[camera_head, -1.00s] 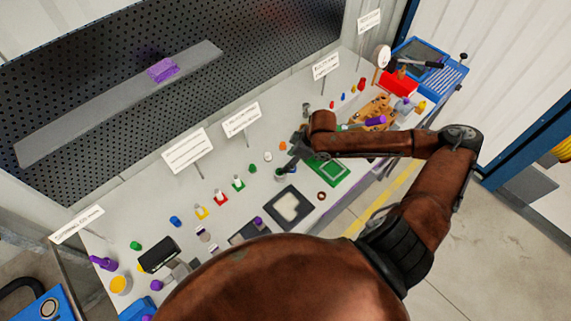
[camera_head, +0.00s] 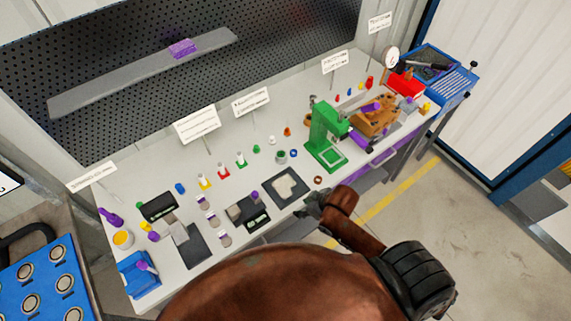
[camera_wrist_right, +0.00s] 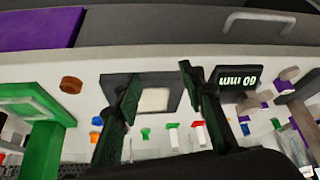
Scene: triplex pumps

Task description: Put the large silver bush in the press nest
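A short grey-green cylinder (camera_head: 281,156), possibly the large silver bush, stands on the bench left of the green press (camera_head: 324,128) in the head view; it is too small to be sure. The press has a flat green base with a pale square frame (camera_head: 332,156), which looks empty; the press is also at the left of the right wrist view (camera_wrist_right: 45,135). My right gripper (camera_head: 314,204) is at the bench's front edge, beside the dark tray with a pale pad (camera_head: 287,187). In the wrist view its fingers (camera_wrist_right: 158,80) are apart with nothing between them. My left gripper is not in view.
Small coloured parts (camera_head: 222,171) stand in a row on the bench. A brown ring (camera_head: 318,180) lies near the front edge. Sign cards (camera_head: 197,124) stand along the back.

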